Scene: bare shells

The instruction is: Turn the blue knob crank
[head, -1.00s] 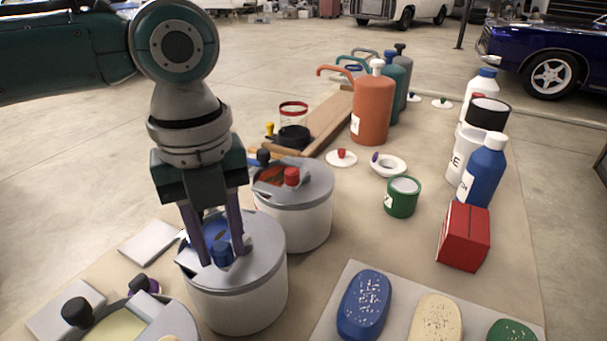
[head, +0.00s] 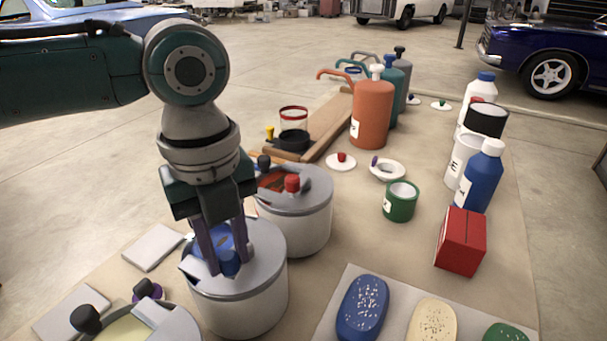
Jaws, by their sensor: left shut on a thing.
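The blue knob (head: 229,263) stands on the grey lid of a white round pot (head: 240,312) at the lower left of the head view. A blue patch shows through the lid's opening behind the fingers. My left gripper (head: 226,266) points down from above, its two purple-grey fingers shut on the blue knob, one on each side. The fingers hide part of the knob and lid. My right gripper is not in view.
A similar pot with a red knob (head: 292,183) stands right behind. A pot with a black knob (head: 86,319) is at the lower left. A tray with soap-like blocks (head: 362,308) lies at the front right. A red box (head: 460,241) and bottles stand farther right.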

